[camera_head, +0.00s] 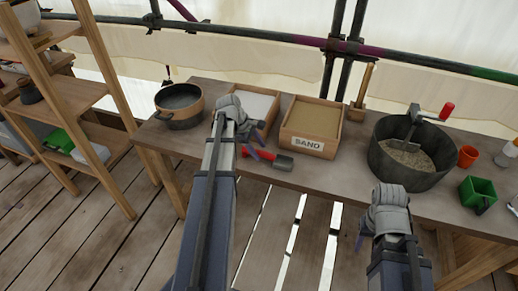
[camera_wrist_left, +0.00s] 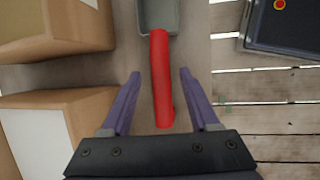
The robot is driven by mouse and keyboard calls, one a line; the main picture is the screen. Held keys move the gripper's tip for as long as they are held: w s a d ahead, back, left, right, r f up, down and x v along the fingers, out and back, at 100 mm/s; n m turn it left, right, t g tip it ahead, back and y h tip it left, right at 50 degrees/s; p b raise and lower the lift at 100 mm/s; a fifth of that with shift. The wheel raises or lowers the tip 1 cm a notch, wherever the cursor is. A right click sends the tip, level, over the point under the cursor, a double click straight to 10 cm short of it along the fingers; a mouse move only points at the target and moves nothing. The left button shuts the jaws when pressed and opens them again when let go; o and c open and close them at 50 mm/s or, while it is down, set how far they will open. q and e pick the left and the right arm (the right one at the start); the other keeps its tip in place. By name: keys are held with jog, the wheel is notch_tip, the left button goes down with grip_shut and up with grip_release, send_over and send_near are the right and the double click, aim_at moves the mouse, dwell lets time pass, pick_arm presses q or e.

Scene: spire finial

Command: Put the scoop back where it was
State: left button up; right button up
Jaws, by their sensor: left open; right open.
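The scoop (camera_head: 269,158) has a red handle and a grey metal pan. It lies on the table in front of the box labelled SAND (camera_head: 309,145). In the left wrist view the red handle (camera_wrist_left: 162,80) runs between the fingers, with the grey pan (camera_wrist_left: 160,14) beyond them. My left gripper (camera_head: 253,144) is open above the scoop's handle; its fingers (camera_wrist_left: 158,90) stand apart on both sides of the handle with gaps visible. My right gripper (camera_head: 366,236) is open and empty, low in front of the table edge, away from the scoop.
A white-filled wooden box (camera_head: 258,104) stands left of the sand box, and a copper-coloured pot (camera_head: 179,104) further left. A dark tub (camera_head: 411,154) with a red-handled tool, an orange cup (camera_head: 467,156) and a green box (camera_head: 478,193) stand right. Wooden shelves (camera_head: 75,97) stand at far left.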

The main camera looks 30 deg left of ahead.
pick_arm(q)
jog(key=p+v, duration=0.9)
jog(key=v, duration=0.2)
jog(key=s+d+f+m+g+y, duration=0.1)
jog(key=s+d+m+g, duration=0.15)
jog(key=d+m, duration=1.2)
jog(key=s+d+m+y, duration=0.2)
jog(key=s+d+m, duration=0.2)
jog(key=d, duration=0.7)
jog(key=s+d+m+y, duration=0.1)
jog(key=s+d+m, duration=0.4)
jog(key=d, duration=0.6)
jog(key=shift+d+f+g+y, duration=0.2)
jog(key=shift+f+g+y, duration=0.15)
jog(key=shift+y, duration=0.05)
